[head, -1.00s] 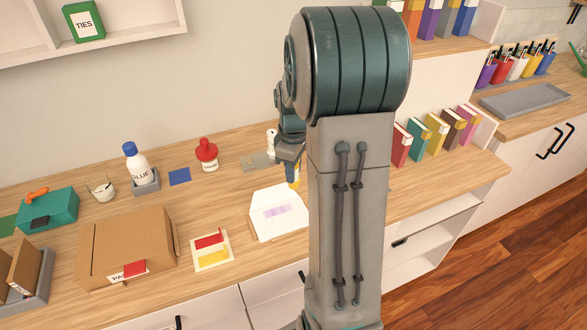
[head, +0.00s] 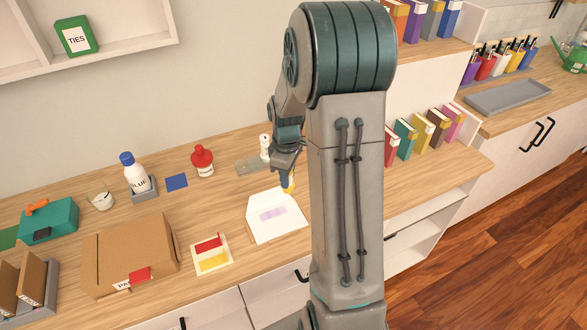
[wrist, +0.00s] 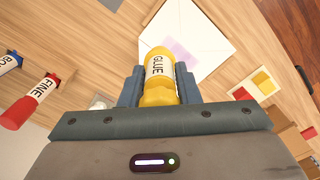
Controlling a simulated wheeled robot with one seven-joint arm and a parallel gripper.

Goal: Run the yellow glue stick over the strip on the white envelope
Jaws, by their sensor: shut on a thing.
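The yellow glue stick (wrist: 160,75) is held between the fingers of my gripper (wrist: 159,88), its label reading GLUE. In the head view the glue stick (head: 288,181) hangs below my gripper (head: 287,166), at the far right part of the white envelope. The white envelope (head: 272,228) lies on the wooden counter with its flap open and a pale purple strip (head: 273,213) on it. In the wrist view the envelope (wrist: 205,38) and the strip (wrist: 182,50) lie beyond the glue stick's tip. I cannot tell whether the tip touches the paper.
Small books (head: 405,138) stand at the right. Clear counter lies in front of the envelope.

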